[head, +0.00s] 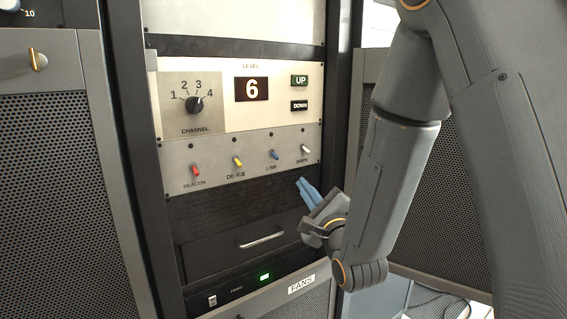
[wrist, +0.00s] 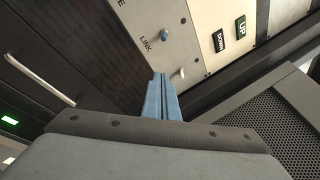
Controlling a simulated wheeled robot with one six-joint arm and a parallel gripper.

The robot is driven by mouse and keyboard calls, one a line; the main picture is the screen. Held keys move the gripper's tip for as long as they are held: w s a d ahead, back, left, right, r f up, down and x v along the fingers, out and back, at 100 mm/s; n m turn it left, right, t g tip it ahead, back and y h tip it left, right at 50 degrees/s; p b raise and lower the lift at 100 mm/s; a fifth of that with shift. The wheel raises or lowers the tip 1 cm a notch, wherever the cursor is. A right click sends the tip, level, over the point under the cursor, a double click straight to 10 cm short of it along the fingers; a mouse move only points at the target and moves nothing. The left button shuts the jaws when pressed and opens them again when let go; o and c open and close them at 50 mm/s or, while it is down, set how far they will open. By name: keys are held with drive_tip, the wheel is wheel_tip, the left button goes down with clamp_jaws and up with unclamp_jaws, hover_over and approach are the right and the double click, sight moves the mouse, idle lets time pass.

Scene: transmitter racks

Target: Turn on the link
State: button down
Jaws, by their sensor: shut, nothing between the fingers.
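The LINK switch is a small blue toggle (head: 274,154) on the grey switch strip, third in a row, with a dark round lamp above it. All lamps above the switches look dark. In the wrist view the blue toggle (wrist: 164,35) stands beside the word LINK, beyond my fingertips. My gripper (head: 304,184) has blue fingers, shut and empty, below and to the right of the LINK toggle in the head view, apart from the panel. In the wrist view the shut gripper fingers (wrist: 160,80) point at the strip's lower edge.
Neighbouring toggles are red BEACON (head: 195,170), yellow DE-ICE (head: 238,161) and a white one (head: 305,148). Above are the channel knob (head: 194,105), a display (head: 252,89) reading 6, and UP and DOWN buttons. A drawer handle (head: 262,239) protrudes below. A mesh door (head: 440,220) stands at right.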

sight(275, 156)
drive_tip(key=p+x, duration=0.3)
drive_tip(key=x, duration=0.6)
drive_tip(key=shift+w+a, duration=0.1)
drive_tip(key=shift+w, duration=0.05)
drive_tip(key=shift+s+a+r+p, duration=0.7)
drive_tip(key=shift+a+r+p, duration=0.15)
drive_tip(key=shift+a+r, duration=0.1)
drive_tip(key=shift+s+a+r, duration=0.15)
drive_tip(key=shift+s+a, duration=0.1)
drive_tip(key=shift+p, duration=0.3)
drive_tip(key=shift+s+r+g+p, duration=0.1)
drive_tip(key=shift+r+g+p, duration=0.15)
drive_tip(key=shift+p, duration=0.2)
